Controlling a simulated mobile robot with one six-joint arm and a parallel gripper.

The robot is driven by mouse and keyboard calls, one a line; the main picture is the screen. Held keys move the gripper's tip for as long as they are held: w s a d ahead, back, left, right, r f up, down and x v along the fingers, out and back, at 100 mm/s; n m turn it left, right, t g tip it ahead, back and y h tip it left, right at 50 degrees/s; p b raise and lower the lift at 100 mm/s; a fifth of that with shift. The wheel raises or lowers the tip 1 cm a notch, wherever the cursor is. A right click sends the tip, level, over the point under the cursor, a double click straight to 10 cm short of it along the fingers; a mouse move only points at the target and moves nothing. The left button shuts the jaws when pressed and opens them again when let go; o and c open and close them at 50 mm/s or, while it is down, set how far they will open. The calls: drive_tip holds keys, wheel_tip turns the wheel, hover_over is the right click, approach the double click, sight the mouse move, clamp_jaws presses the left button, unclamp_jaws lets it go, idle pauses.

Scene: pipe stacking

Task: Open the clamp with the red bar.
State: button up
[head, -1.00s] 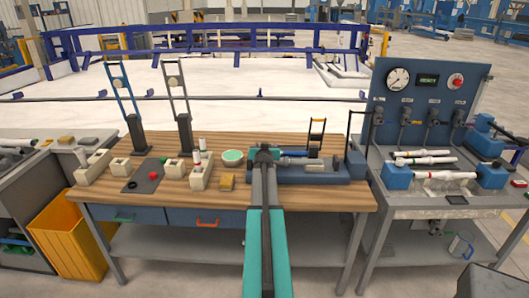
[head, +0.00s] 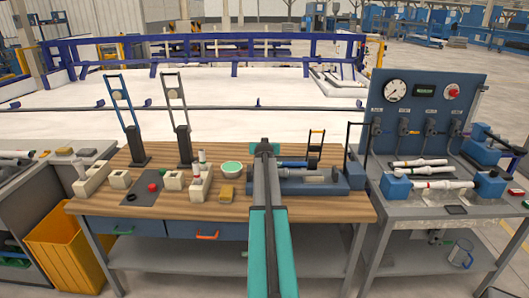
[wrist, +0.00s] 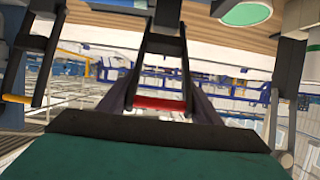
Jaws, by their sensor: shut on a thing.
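The red bar (wrist: 160,103) crosses the dark frame of a clamp handle (wrist: 166,45) in the middle of the wrist view. My gripper (head: 266,148) is over the left end of the blue-grey fixture (head: 335,188) on the bench. It is shut on the red bar; the exact finger contact is hard to make out. In the head view my arm hides the red-bar clamp. A second clamp handle with a yellow bar (head: 316,133) stands upright further right on the fixture and also shows at the left of the wrist view (wrist: 16,98).
A grey bench with a gauge panel (head: 430,105) stands at the right. Space above the bench is open.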

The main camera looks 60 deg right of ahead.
drive_tip(key=shift+d+r, duration=0.3)
drive_tip(key=shift+d, duration=0.25)
drive_tip(key=shift+d+r, duration=0.1)
drive_tip(key=shift+d, duration=0.1)
drive_tip(key=shift+w+a, duration=0.1)
drive_tip(key=shift+w, duration=0.05)
idle(1.0)
drive_tip(key=o, duration=1.3)
drive_tip(key=shift+f, duration=0.25)
drive_tip(key=shift+o, duration=0.2)
drive_tip(key=shift+w+a+r, duration=0.1)
